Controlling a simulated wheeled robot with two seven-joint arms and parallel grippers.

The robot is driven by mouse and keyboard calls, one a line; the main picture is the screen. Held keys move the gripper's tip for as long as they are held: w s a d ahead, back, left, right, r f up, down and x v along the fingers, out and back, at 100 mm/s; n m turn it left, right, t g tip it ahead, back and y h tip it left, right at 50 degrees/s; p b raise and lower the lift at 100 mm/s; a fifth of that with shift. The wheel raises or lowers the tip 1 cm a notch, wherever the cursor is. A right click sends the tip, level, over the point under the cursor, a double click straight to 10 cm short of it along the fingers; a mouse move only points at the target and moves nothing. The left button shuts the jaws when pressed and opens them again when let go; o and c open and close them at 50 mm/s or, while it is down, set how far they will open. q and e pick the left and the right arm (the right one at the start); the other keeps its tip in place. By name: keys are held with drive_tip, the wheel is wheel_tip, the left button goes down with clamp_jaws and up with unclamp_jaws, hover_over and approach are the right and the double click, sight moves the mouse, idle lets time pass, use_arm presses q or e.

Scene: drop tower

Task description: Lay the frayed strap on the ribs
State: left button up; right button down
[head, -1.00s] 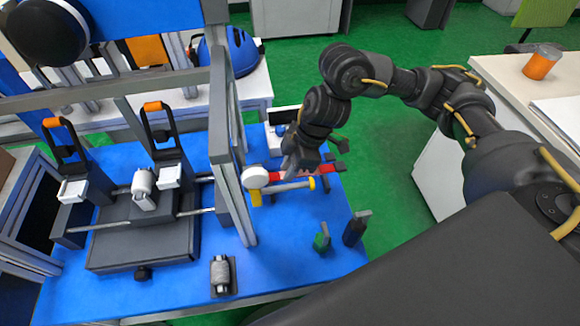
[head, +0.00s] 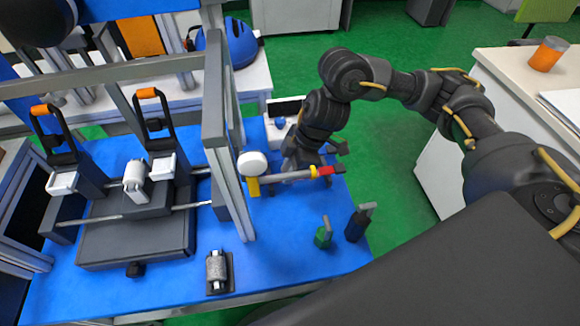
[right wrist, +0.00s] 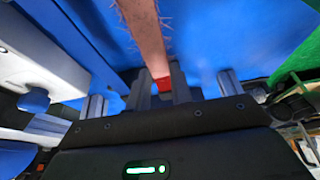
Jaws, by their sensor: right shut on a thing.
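The frayed strap shows in the right wrist view (right wrist: 149,38) as a pinkish-brown band with loose hairs along its edges and a red end piece. My right gripper (right wrist: 162,84) is shut on it near the red end, and the band runs away from the fingers over blue. In the head view my right gripper (head: 301,158) is low over the right part of the blue table, behind the tower post, and its fingers are partly hidden. A red piece (head: 325,171) shows beside it. I cannot pick out the ribs with certainty. My left gripper is not in view.
A grey tower post (head: 228,165) stands left of my right gripper. A dark carriage on rails (head: 135,235) with white blocks sits farther left. A small grey roller (head: 217,268) and two short upright pieces, one green (head: 323,234), stand nearer.

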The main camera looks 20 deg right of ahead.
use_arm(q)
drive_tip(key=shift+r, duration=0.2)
use_arm(e)
drive_tip(key=shift+f, duration=0.1)
drive_tip(key=c, duration=1.2)
unclamp_jaws()
drive_tip(key=shift+o, duration=0.2)
drive_tip(key=shift+d+r, duration=0.15)
drive_tip(key=shift+r, duration=0.3)
use_arm(q)
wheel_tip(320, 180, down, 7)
drive_tip(key=p, duration=0.3)
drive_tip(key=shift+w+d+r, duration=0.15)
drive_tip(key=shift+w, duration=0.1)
use_arm(e)
drive_tip(key=v, duration=1)
